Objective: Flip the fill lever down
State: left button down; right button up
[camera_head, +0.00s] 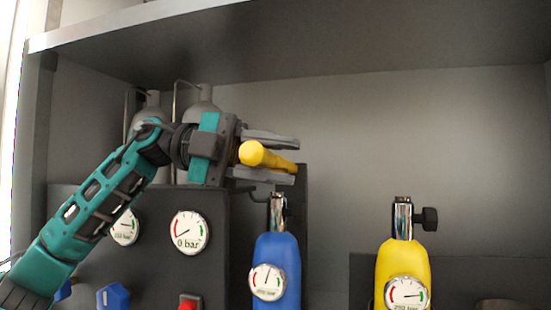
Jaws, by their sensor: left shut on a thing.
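The fill lever (254,153) is a yellow handle with a rounded end, at the upper right of the dark pump housing (210,270). It lies nearly level, its rounded end to the left and its other end dipping slightly to the right. My left gripper (292,161) comes in from the left, with one finger above and one below the lever, and is shut on it. The lever's far end and its mount are partly hidden by the fingers. My right gripper is not in view.
A blue cylinder (277,255) stands just below the gripper, and a yellow cylinder (403,262) further right. The housing carries a "0 bar" gauge (190,232), a blue knob (113,297) and a red switch (190,302). A shelf (330,40) spans above. The upper right is clear.

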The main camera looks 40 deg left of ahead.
pick_arm(q)
jog(key=shift+f+m+b, duration=0.4)
jog(key=shift+f+b, duration=0.1)
jog(key=shift+f, duration=0.35)
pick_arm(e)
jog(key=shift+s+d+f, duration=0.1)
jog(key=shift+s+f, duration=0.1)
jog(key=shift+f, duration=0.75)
pick_arm(q)
jog(key=shift+d+f, duration=0.1)
jog(key=c, duration=0.8)
grip_release()
jog(key=shift+a, duration=0.2)
jog(key=b+v, duration=0.1)
jog(key=v, duration=1.1)
jog(key=shift+s+a+r+b, duration=0.25)
jog(key=shift+s+b, duration=0.05)
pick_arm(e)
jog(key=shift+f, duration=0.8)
